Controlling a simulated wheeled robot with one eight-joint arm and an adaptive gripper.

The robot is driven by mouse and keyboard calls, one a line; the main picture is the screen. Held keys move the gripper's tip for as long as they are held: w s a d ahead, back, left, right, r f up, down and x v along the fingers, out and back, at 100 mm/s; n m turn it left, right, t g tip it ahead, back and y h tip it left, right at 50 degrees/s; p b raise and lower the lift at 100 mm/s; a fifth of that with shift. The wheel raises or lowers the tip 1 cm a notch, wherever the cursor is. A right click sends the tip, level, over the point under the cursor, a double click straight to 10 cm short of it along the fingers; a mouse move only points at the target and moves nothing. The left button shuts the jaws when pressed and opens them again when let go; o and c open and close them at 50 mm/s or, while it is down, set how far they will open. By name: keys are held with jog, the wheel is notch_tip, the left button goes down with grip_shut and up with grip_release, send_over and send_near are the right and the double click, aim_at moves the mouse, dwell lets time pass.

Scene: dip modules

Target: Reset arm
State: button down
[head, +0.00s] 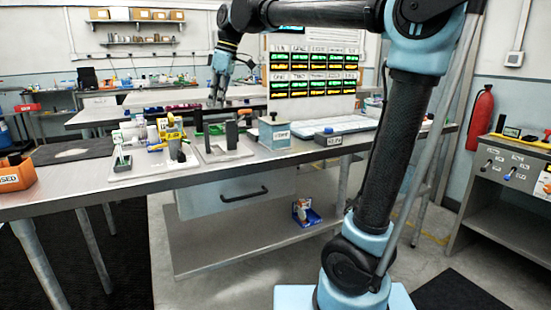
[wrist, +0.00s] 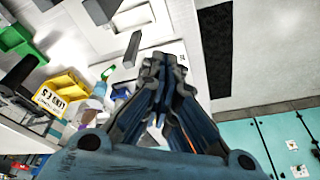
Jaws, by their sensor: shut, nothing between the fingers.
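My gripper (head: 217,92) is raised above the workbench in the head view, pointing down, with nothing in it. In the wrist view my gripper (wrist: 160,70) shows with its blue fingers drawn together and empty. My arm reaches from its base at the lower right, up and across to the left. Below the gripper, the steel workbench (head: 110,195) holds a white board with small parts and a grey board (head: 222,152) with dark upright blocks.
An orange bin (head: 16,175) sits at the left end. A panel of lit displays (head: 313,75) stands behind. A control console (head: 505,165) stands at the far right.

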jog(key=s+d+f+m+t, duration=0.1)
jog(key=s+d+f+m, duration=0.15)
jog(key=d+f, duration=0.4)
jog(key=s+d+f+m+h, duration=0.1)
jog(key=d+f+m, duration=0.25)
jog(key=d, duration=0.65)
jog(key=s+d+f+m+t, duration=0.1)
jog(key=d+f+m, duration=0.1)
jog(key=d+f, duration=0.45)
jog(key=s+d+f+m+h, duration=0.1)
jog(key=s+d+f+m, duration=0.3)
jog(key=f, duration=0.5)
jog(key=s+d+f+m+h, duration=0.1)
jog(key=s+d+f+m, duration=0.3)
jog(key=s+d+f, duration=0.5)
jog(key=shift+d+f+m, duration=0.4)
jog(key=shift+d+f, duration=0.3)
jog(key=shift+d, duration=0.55)
